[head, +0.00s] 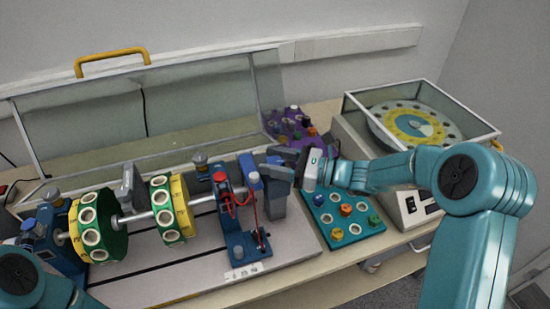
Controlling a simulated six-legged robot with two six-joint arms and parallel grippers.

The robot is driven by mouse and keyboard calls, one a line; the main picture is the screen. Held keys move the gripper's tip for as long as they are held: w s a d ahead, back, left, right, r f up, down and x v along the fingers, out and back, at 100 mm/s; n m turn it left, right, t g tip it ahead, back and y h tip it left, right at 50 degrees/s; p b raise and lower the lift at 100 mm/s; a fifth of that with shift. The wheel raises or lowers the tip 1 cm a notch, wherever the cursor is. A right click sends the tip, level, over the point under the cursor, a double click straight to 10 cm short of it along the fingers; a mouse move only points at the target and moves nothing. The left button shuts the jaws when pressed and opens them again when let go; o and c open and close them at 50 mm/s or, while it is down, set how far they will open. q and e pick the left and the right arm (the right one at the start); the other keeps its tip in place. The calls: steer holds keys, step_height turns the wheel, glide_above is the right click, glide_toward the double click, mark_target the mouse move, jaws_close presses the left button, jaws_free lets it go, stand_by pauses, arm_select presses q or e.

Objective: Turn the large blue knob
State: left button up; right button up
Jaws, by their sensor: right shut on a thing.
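A calibration rig stands on the bench, with a steel shaft (142,216) carrying green and yellow discs. At the right end of the shaft is a blue bearing stand (236,245) with a red-topped post beside it. A blue knob-like part (247,163) sits at the top right of the rig, partly hidden by my fingers. My right gripper (266,168) reaches in from the right with dark fingers, shut on this blue part as far as I can see.
A clear raised cover (90,120) with a yellow handle (112,60) stands behind the rig. A teal tray (325,231) and a purple tray (283,123) hold small coloured parts. A glass-topped machine with a round dial (415,124) stands at the right.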

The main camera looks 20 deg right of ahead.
steer(key=shift+n+g+y+p, duration=0.25)
steer(key=shift+n+g+y, duration=0.35)
steer(key=shift+n+g, duration=0.5)
steer(key=shift+n+g+y+p, duration=0.25)
steer(key=shift+n+g+y, duration=0.4)
steer(key=shift+g, duration=0.85)
steer(key=shift+n+g, duration=0.25)
steer(key=shift+g, duration=0.05)
steer(key=o, duration=1)
steer(key=shift+c, duration=0.2)
steer(key=b+v, duration=0.2)
steer(key=v, duration=1)
